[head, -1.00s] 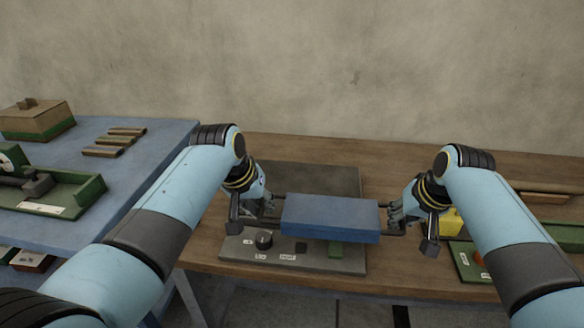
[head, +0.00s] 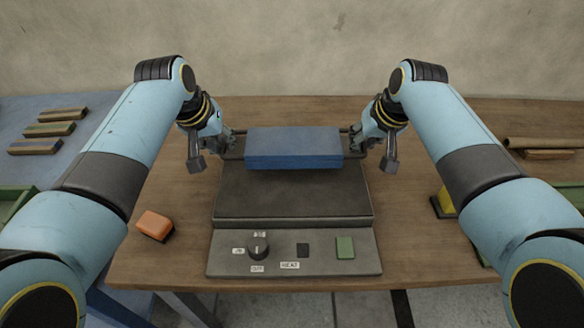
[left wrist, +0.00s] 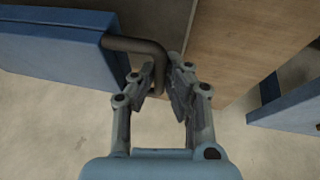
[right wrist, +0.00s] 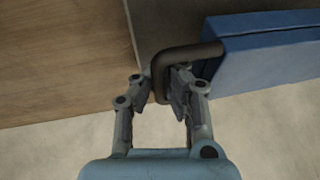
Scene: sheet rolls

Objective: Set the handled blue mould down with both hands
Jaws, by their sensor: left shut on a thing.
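The blue mould (head: 293,148) is a flat blue block with a dark bent handle at each end. It appears level, over the back part of a dark hotplate (head: 290,200); I cannot tell whether it touches the plate. My left gripper (head: 232,142) is shut on the left handle (left wrist: 140,46), which lies between its fingers in the left wrist view. My right gripper (head: 357,140) is shut on the right handle (right wrist: 185,54), shown likewise in the right wrist view. The mould also shows in the left wrist view (left wrist: 55,50) and the right wrist view (right wrist: 270,55).
The hotplate's front panel (head: 210,262) carries a knob (head: 258,246) and a green switch (head: 345,247). An orange block (head: 155,225) lies left of it on the wooden table (head: 420,225). A yellow item (head: 443,205) stands to the right. Blue table (head: 75,115) with several strips at left.

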